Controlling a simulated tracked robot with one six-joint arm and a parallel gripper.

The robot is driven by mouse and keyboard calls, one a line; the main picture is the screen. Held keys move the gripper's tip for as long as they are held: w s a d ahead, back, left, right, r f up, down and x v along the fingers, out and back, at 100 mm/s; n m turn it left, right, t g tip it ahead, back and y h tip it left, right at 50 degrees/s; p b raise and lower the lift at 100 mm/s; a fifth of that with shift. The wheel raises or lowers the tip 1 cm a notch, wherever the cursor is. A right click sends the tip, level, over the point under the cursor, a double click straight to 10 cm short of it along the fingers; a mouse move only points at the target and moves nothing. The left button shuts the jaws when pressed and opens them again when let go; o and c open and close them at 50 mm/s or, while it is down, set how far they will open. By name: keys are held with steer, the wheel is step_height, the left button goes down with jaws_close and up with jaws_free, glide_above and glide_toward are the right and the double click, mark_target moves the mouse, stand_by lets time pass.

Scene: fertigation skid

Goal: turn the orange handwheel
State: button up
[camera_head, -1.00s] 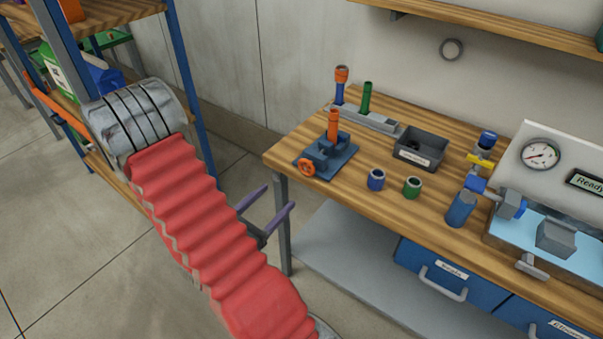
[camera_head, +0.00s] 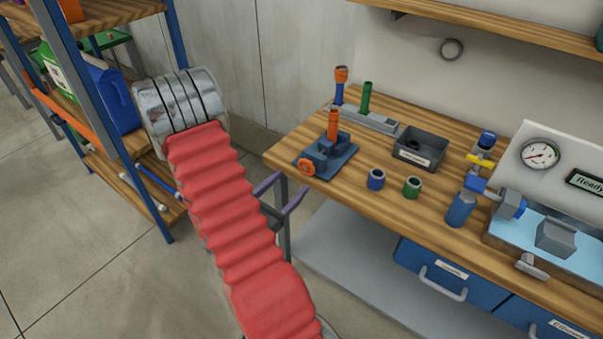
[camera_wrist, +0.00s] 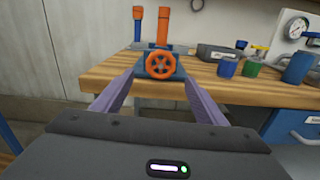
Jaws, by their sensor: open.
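The orange handwheel (camera_head: 307,168) is on the front of a blue vise-like fixture (camera_head: 328,155) at the left end of the wooden bench. An orange tube (camera_head: 333,124) stands upright in the fixture. In the wrist view the handwheel (camera_wrist: 160,65) faces me, near the middle and between my fingers in the picture. My gripper (camera_head: 281,190) is open, with two purple fingers, in front of the bench's left corner. The fingers also show in the wrist view (camera_wrist: 158,88). They are apart from the handwheel, and nothing is between them.
The bench edge (camera_head: 400,231) and a bench leg (camera_head: 284,225) are close to my gripper. A grey bin (camera_head: 419,149), a blue cup (camera_head: 376,179) and a green cup (camera_head: 412,187) stand right of the fixture. A blue-framed shelf (camera_head: 152,205) stands at left.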

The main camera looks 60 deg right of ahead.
mark_target(305, 170)
steer(key=shift+s+d, duration=0.2)
steer(key=shift+d, duration=0.95)
steer(key=shift+s+d, duration=0.15)
steer(key=shift+d, duration=0.95)
steer(key=shift+s+d, duration=0.2)
steer(key=shift+d, duration=0.95)
steer(key=c, duration=1)
